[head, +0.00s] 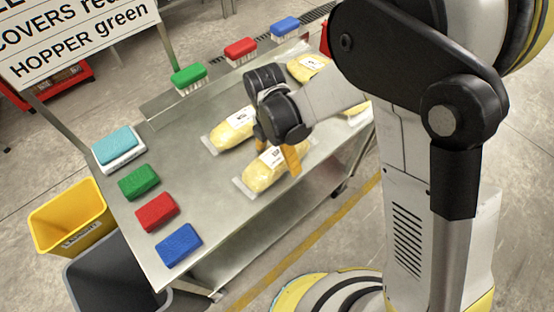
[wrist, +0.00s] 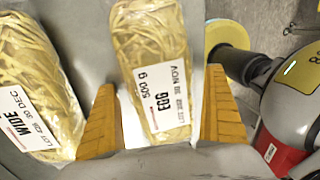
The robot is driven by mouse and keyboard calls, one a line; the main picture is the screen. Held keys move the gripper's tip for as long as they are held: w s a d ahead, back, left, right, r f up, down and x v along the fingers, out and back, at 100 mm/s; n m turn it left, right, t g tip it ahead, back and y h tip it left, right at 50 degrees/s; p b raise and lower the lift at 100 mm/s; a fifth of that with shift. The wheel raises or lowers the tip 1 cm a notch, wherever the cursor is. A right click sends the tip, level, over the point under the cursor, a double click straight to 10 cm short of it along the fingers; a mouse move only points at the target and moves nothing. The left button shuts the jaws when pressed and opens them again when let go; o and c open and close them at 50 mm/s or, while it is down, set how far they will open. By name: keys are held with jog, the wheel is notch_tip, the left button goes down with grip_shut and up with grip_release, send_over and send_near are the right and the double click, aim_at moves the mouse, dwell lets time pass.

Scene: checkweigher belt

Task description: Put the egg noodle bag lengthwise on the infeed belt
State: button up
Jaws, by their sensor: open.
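The egg noodle bag (head: 260,177) is a clear bag of yellow noodles lying flat on the steel table near its front edge. In the wrist view the egg noodle bag (wrist: 158,65) shows a white label reading EGG 500 g. My gripper (head: 277,150) is over the bag's label end, pointing down. In the wrist view my gripper (wrist: 163,125) is open, with one orange finger on each side of the bag and gaps between. I cannot tell how far down the fingertips reach. I cannot make out the infeed belt in either view.
A bag labelled WIDE (wrist: 35,80) lies close beside the left finger. Another bag (head: 306,67) lies farther back on the steel table (head: 205,215). Coloured brushes (head: 190,78) line the back; a blue pad (head: 179,245) and other pads line the left. A yellow bin (head: 70,220) stands below.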

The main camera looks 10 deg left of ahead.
jog(key=shift+r, duration=0.1)
jog(key=c, duration=1.5)
jog(key=shift+o, duration=0.2)
